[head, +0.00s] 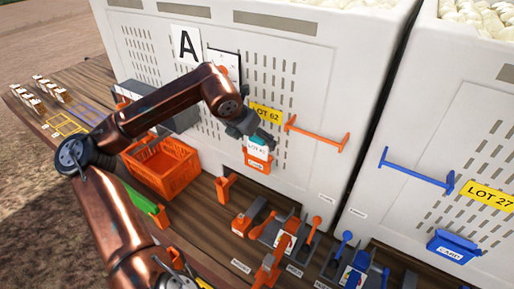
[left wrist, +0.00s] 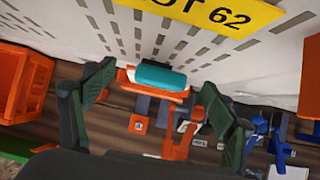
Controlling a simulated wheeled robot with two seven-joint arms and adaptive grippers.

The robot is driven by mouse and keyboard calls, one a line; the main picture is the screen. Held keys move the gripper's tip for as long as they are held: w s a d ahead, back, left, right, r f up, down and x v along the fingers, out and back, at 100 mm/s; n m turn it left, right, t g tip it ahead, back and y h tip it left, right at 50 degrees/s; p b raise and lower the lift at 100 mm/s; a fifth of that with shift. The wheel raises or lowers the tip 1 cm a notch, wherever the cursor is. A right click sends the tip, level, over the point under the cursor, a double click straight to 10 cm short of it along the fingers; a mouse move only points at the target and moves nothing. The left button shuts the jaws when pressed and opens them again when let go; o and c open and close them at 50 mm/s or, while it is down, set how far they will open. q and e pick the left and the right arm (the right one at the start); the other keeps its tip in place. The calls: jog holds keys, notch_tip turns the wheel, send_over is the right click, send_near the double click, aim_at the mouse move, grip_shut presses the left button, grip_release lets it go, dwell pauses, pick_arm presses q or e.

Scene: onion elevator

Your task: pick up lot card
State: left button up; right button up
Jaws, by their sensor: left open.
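The lot card (head: 257,148), white with a teal top edge, stands in an orange holder (head: 257,162) on the front of the left white bin, below a yellow LOT 62 plate (head: 265,113). My left gripper (head: 245,128) is open at the card's upper left and partly covers the plate. In the left wrist view the teal edge of the card (left wrist: 162,77) lies between the two spread fingers, with a gap on each side. I cannot tell how far beyond the fingertips it is. My right gripper is not in view.
An orange crate (head: 162,168) sits on the wooden bench left of the holder. An orange handle (head: 318,135) sticks out from the bin to the right. Orange and blue lever devices (head: 280,240) stand below. A second bin (head: 450,130) has a blue handle and blue card holder.

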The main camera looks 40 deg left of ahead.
pick_arm(q)
jog(key=shift+x, duration=0.95)
jog(key=c, duration=1.2)
jog(key=shift+c, duration=0.2)
